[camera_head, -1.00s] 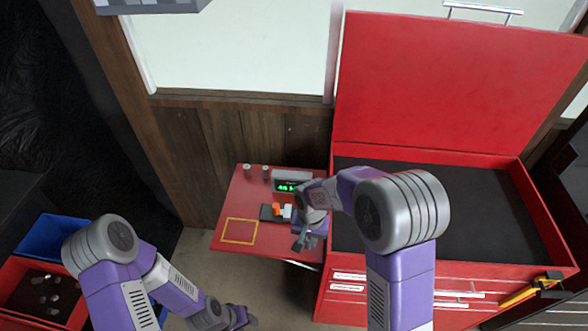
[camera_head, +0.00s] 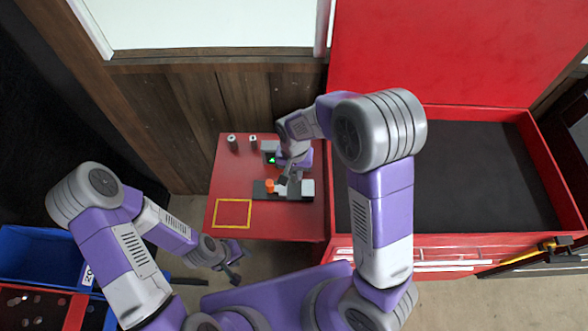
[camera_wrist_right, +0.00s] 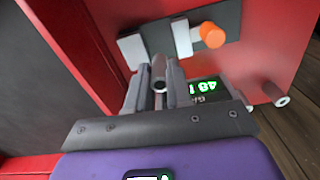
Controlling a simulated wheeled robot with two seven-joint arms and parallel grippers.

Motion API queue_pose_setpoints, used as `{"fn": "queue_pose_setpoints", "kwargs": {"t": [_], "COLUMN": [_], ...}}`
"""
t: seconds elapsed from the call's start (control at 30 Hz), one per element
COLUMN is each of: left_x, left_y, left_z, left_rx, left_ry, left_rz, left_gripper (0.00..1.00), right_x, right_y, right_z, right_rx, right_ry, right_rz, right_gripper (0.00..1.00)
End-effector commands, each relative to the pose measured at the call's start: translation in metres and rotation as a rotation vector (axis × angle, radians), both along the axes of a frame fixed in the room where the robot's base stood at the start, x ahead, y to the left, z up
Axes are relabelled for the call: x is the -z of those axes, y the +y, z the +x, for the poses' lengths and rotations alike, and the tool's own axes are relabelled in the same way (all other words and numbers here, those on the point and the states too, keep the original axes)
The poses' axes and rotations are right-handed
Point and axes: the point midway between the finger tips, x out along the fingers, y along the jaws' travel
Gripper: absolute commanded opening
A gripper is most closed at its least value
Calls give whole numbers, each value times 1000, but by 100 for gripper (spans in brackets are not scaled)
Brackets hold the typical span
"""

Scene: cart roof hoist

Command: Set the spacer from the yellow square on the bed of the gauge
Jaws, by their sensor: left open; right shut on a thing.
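The gauge has a dark bed (camera_head: 262,195) with white blocks, an orange knob (camera_head: 270,185) and a green display (camera_head: 271,160). My right gripper (camera_head: 284,179) is over the gauge, between display and bed, hiding part of both. In the right wrist view it (camera_wrist_right: 159,80) is shut on a small grey ring-ended spacer (camera_wrist_right: 160,87). There the bed (camera_wrist_right: 228,16) lies beyond the fingertips, with a white block (camera_wrist_right: 132,48) and the orange knob (camera_wrist_right: 212,35). The spacer appears apart from the bed. The yellow square (camera_head: 233,199) is empty. My left gripper (camera_head: 236,272) is open, in front of the red table.
Two small grey cylinders (camera_head: 232,141) (camera_head: 253,140) stand at the back left of the red table (camera_head: 225,175). The red chest (camera_head: 440,115) with its lid up stands at the right. A blue bin (camera_head: 40,240) is at the lower left.

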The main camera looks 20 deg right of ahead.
Motion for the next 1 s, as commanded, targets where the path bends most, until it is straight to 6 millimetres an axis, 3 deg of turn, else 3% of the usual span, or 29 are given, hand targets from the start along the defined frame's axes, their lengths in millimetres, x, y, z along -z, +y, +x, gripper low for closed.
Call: {"fn": "queue_pose_setpoints", "kwargs": {"t": [0.5,1.0], "left_x": [43,48], "left_y": [0,0], "left_z": [0,0], "left_rx": [0,0], "left_ry": [0,-1], "left_rz": [0,0], "left_gripper": [43,43], "right_x": [55,62], "right_y": [0,0], "right_z": [0,0], "right_rx": [0,0], "right_ry": [1,1], "right_rz": [-1,0], "right_gripper": [0,0]}}
